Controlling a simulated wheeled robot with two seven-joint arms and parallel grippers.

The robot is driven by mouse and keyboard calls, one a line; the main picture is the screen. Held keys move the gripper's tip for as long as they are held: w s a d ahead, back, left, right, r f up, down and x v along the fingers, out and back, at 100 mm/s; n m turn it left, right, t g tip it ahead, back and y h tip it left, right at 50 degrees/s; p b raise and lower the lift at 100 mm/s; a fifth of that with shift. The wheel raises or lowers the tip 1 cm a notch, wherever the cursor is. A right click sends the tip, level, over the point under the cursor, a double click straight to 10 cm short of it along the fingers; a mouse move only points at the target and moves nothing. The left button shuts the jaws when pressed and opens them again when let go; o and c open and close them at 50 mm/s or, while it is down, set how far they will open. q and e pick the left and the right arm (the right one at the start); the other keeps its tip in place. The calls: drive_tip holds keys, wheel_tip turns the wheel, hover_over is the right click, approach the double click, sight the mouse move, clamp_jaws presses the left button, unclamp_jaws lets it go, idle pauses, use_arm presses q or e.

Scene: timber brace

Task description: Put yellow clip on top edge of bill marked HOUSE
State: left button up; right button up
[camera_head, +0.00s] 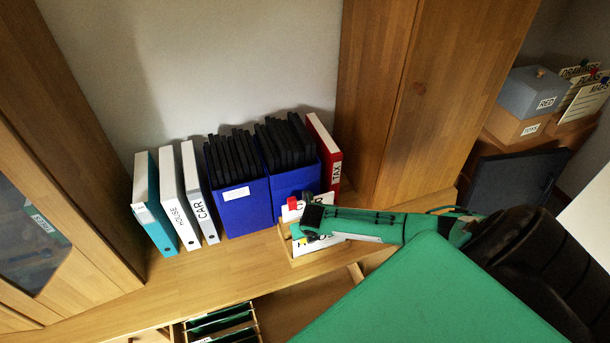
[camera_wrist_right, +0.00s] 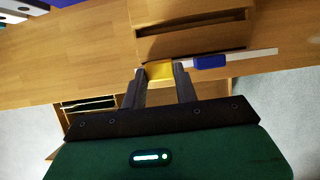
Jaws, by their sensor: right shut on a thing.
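The yellow clip (camera_wrist_right: 160,72) is between the fingertips of my right gripper (camera_wrist_right: 159,75), which is shut on it. The clip is at the left end of a thin white card edge (camera_wrist_right: 245,56); I cannot tell whether it grips the card. A blue clip (camera_wrist_right: 209,62) sits on that edge just to the right. In the head view, white bills (camera_head: 329,241) stand in a wooden holder (camera_head: 290,252), with a red clip (camera_head: 292,202) at the top of one. My right arm covers most of their lettering, so I cannot read which is HOUSE. My left gripper is not in view.
Behind the holder are blue boxes (camera_head: 245,208) with black folders and a red TAX binder (camera_head: 334,172). White HOUSE (camera_head: 177,205) and CAR (camera_head: 202,207) binders and a teal binder (camera_head: 152,215) stand left. The wooden shelf (camera_head: 215,265) has bare room left of the holder.

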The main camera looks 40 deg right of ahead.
drive_tip(key=shift+f+b, duration=0.3)
drive_tip(key=shift+f, duration=0.3)
drive_tip(key=o, duration=1.7)
drive_tip(key=shift+r, duration=0.1)
